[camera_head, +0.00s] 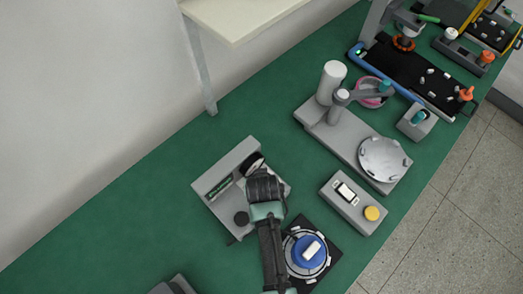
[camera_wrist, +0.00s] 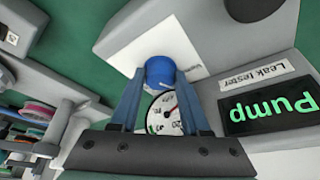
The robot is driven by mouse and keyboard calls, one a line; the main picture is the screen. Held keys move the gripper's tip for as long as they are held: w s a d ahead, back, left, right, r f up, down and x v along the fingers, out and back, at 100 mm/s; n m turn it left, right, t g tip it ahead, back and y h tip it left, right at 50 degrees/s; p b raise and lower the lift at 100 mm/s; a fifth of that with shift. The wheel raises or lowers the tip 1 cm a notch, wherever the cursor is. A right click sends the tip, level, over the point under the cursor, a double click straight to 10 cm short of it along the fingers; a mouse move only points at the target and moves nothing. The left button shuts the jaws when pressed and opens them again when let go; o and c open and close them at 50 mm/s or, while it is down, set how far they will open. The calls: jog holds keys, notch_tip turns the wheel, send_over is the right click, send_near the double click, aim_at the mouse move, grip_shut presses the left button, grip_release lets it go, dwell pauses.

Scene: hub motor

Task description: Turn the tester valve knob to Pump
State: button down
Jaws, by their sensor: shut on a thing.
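The leak tester is a grey box (camera_head: 222,178) on the green bench, under my gripper (camera_head: 264,187). In the wrist view my gripper (camera_wrist: 160,88) has its two fingers closed on the sides of a blue valve knob (camera_wrist: 160,70). The knob sits against a white plate (camera_wrist: 150,42) on the tester. A black display (camera_wrist: 265,110) reads "Pump" in green letters, upside down in this view, beside a "Leak tester" label (camera_wrist: 257,73). A round gauge (camera_wrist: 165,114) shows between the fingers. The knob is hidden in the head view, and its pointer cannot be made out.
A blue round fixture (camera_head: 309,252) with a white block stands right of my arm. A grey box with a yellow button (camera_head: 372,213) and a press stand (camera_head: 334,82) with a round plate are further right. A shelf (camera_head: 235,20) is behind. Bare green bench (camera_head: 110,190) lies left.

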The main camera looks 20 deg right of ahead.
jog(key=shift+w+a+m+g+h, duration=0.15)
jog(key=shift+m+g+h, duration=0.25)
jog(key=shift+m, duration=1.2)
jog(key=shift+c, duration=1.9)
grip_release()
jog(key=shift+r, duration=0.1)
